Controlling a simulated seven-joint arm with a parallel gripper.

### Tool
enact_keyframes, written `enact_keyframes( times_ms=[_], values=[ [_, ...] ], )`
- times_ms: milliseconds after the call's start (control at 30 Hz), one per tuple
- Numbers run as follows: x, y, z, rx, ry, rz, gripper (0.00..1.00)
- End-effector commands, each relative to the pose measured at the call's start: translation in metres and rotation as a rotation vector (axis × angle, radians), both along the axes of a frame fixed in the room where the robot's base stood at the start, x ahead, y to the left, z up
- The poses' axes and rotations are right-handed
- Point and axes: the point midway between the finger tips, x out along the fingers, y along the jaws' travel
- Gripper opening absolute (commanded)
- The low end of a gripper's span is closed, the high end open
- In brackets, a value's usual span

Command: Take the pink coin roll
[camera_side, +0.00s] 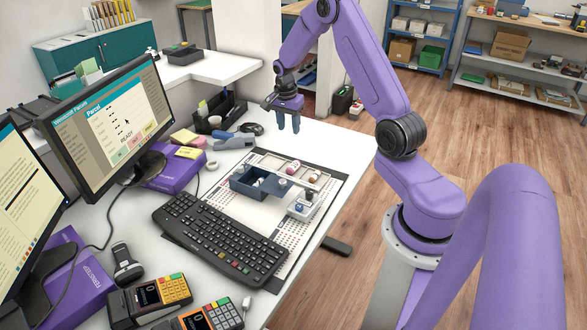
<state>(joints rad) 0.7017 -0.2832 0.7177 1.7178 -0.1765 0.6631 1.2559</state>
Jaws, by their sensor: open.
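My gripper (288,124) is open and empty, fingers pointing down. It hangs above the far end of the counter, clear of everything below it. The gripper is apart from both.
A dark blue open box (240,184) holds small pale items at the tray's near side. A whitish holder (301,211) with a blue item stands to its right. The keyboard (220,236) lies in front. A blue-grey stapler (233,141) lies left of my gripper.

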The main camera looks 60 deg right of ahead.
Motion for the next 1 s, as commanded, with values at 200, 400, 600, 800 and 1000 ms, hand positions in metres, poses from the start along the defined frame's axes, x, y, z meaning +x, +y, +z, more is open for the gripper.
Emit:
enact_keyframes(
  times_ms=[200,400,600,800,1000],
  values=[
    [-0.002,-0.011,-0.019,-0.001,0.001,-0.036,0.46],
    [-0.003,-0.014,-0.055,0.001,0.002,-0.034,0.46],
    [-0.002,-0.018,-0.089,0.000,0.001,-0.034,0.46],
    [-0.002,-0.021,-0.116,-0.001,-0.001,-0.033,0.46],
    [-0.002,-0.023,-0.126,-0.002,-0.002,-0.033,0.46]
  ],
)
